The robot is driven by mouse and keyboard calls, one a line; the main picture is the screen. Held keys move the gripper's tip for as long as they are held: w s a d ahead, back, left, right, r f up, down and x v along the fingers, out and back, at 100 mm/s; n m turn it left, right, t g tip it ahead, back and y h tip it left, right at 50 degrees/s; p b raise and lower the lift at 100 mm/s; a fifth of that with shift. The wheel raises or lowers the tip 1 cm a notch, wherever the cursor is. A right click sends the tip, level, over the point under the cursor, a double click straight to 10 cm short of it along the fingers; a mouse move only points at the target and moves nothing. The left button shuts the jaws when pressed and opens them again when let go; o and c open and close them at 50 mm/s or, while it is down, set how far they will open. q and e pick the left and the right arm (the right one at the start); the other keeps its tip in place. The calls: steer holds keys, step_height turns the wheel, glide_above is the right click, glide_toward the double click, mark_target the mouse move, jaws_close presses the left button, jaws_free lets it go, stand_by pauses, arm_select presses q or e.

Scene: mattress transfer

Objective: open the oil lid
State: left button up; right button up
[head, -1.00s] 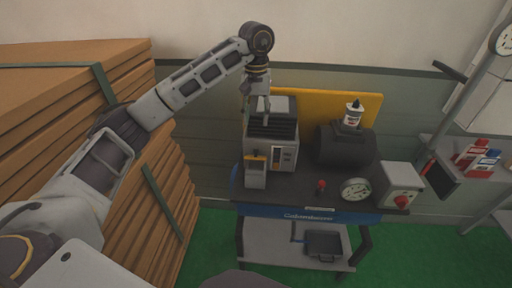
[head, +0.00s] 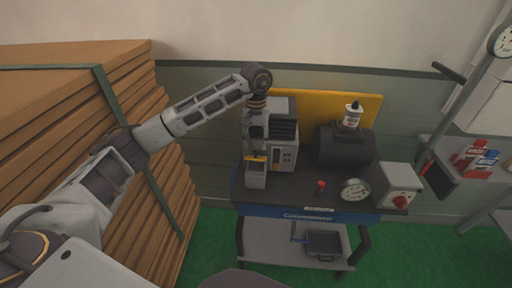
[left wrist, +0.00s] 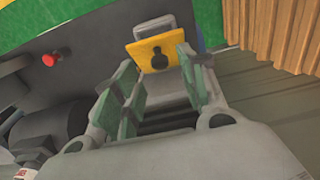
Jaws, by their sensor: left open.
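A yellow lid (head: 255,158) tops a small grey box (head: 256,180) at the front left of the dark cart top. In the left wrist view the yellow lid (left wrist: 143,56) carries a dark mark or knob and lies ahead, roughly between the fingertips. My left gripper (head: 256,146) points down just above the lid in the head view. In the left wrist view the left gripper (left wrist: 157,70) shows its green-padded fingers spread, with nothing held. Whether a fingertip touches the lid I cannot tell. My right gripper is not in view.
Behind the box stands a grey machine (head: 283,145) with vents. A black tank (head: 345,148) with a white bottle (head: 352,116) stands to the right. A red knob (head: 321,184), a gauge (head: 354,190) and a switch box (head: 401,184) line the front. Stacked brown boards (head: 60,100) fill the left.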

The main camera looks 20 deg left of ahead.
mark_target(256, 154)
arm_select(q)
steer(key=shift+f, duration=1.85)
jaws_close()
